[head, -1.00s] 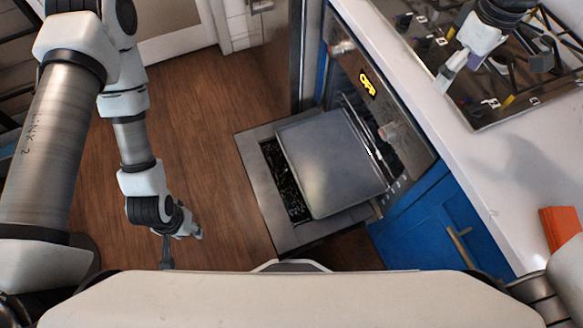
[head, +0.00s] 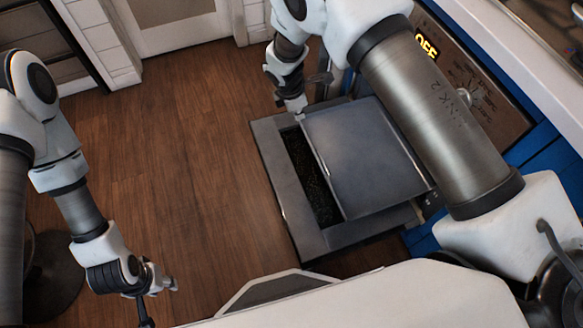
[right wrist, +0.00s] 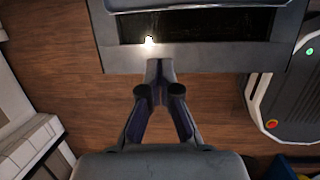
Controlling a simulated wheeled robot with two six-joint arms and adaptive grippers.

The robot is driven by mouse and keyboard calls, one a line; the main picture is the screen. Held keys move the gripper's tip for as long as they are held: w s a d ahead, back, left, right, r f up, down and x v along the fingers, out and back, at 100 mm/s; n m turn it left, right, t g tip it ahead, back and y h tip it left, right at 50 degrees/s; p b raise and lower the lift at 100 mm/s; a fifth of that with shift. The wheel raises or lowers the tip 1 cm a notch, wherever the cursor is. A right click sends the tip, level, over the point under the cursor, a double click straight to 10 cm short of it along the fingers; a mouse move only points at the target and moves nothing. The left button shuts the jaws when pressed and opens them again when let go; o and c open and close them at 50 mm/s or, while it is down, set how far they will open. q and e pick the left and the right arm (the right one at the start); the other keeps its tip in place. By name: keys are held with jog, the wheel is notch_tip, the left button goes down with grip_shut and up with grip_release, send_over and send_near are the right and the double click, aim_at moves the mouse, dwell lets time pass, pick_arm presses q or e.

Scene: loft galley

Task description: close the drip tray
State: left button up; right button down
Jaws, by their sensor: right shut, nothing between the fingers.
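The drip tray (head: 360,160) appears to be the flat grey slab that sticks out of the oven, above a lowered grey door frame (head: 288,215) with a dark inset. Its front part shows at the top of the right wrist view (right wrist: 215,3). My right gripper (head: 298,106) is shut and empty at the far outer corner of the slab and frame. In the right wrist view its fingertips (right wrist: 158,66) are at the frame's outer edge; contact is unclear. My left gripper (head: 165,288) hangs over the floor at lower left, away from the tray; its opening is unclear.
The oven front (head: 475,90) with its lit display stands at the right, partly hidden by my right arm. A white counter (head: 520,50) runs above it. The wooden floor (head: 200,150) left of the frame is clear. A white door (head: 180,30) stands at the back.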

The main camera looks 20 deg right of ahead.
jog(key=shift+g, duration=0.7)
jog(key=s+f+b, duration=0.1)
jog(key=f, duration=0.5)
jog(key=s+d+f+b, duration=0.1)
jog(key=s+f+b, duration=0.1)
jog(key=f, duration=0.5)
jog(key=s+f+b, duration=0.1)
jog(key=f, duration=0.5)
jog(key=shift+s+d+f, duration=0.15)
jog(key=shift+s+d, duration=0.05)
jog(key=shift+s, duration=0.2)
jog(key=d, duration=0.3)
jog(key=shift+w+d+f, duration=0.2)
jog(key=shift+d+f, duration=0.05)
pick_arm(q)
notch_tip(320, 180, down, 7)
jog(key=shift+r, duration=0.2)
pick_arm(e)
jog(key=shift+d, duration=0.25)
pick_arm(q)
jog(key=shift+d, duration=0.1)
pick_arm(e)
jog(key=shift+d, duration=0.1)
